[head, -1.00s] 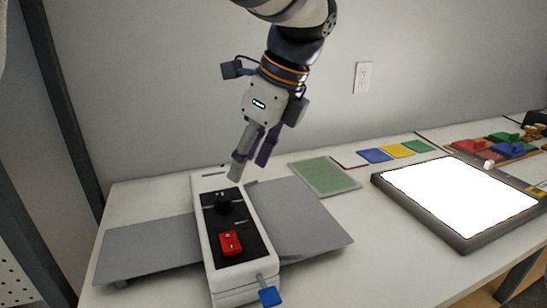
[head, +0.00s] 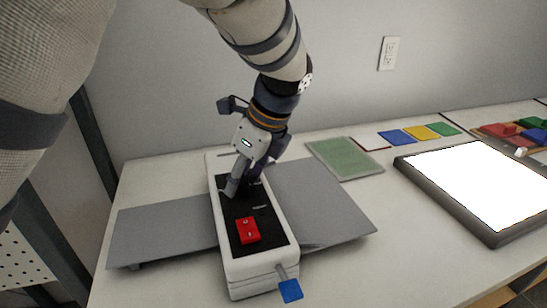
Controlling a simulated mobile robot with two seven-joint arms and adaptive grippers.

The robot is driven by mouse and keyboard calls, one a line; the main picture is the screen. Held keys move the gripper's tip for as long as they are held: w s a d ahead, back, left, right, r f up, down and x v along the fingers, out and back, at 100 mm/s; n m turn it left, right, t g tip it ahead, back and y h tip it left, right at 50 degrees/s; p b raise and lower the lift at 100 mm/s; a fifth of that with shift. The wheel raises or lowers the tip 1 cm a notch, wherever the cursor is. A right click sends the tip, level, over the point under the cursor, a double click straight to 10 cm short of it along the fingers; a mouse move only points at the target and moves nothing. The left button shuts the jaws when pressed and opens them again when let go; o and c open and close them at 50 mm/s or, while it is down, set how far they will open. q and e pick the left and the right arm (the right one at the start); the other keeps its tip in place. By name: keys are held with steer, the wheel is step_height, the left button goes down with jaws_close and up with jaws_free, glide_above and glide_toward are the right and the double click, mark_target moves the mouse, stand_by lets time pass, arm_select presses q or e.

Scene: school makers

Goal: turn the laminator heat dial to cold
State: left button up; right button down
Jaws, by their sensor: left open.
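The laminator (head: 288,243) is a long white body with a black top panel, standing on the white table. Grey trays stick out from its left and right sides. A red rocker switch (head: 247,231) sits on the panel's near half, and a blue-tipped lever (head: 291,290) sticks out at its near end. My left gripper (head: 240,186) is open and points down at the far half of the panel. Its fingers are low, at the place of the black heat dial, which they hide. I cannot tell whether they touch the dial. My right gripper is not in view.
A green mat (head: 345,158) lies behind the right tray. Blue, yellow and green cards (head: 422,132) lie at the back. A lit white light pad (head: 478,187) with a dark frame takes up the right. The front table area right of the laminator is clear.

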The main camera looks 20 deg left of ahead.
arm_select(q)
jaws_close()
steer(key=shift+n, duration=0.3)
steer(key=n+g, duration=0.1)
steer(key=n, duration=0.2)
steer(key=shift+w+n+g, duration=0.15)
steer(key=shift+n+g, duration=0.15)
steer(key=n+g, duration=0.1)
steer(key=n, duration=0.3)
steer(key=shift+w+f+n+g+h+b, duration=0.1)
steer(key=shift+f+n+g+h+b, duration=0.05)
steer(key=shift+n+g+h+b, duration=0.2)
steer(key=n+g+h, duration=0.1)
steer(key=n, duration=0.3)
steer(key=shift+a+b, duration=0.15)
steer(key=shift+b, duration=0.15)
steer(key=shift+a+n+g+h, duration=0.1)
steer(key=shift+n+g+h, duration=0.3)
steer(key=shift+n, duration=0.85)
steer(key=shift+n+g+h, duration=0.1)
steer(key=shift+n+h, duration=0.45)
steer(key=shift+n, duration=0.65)
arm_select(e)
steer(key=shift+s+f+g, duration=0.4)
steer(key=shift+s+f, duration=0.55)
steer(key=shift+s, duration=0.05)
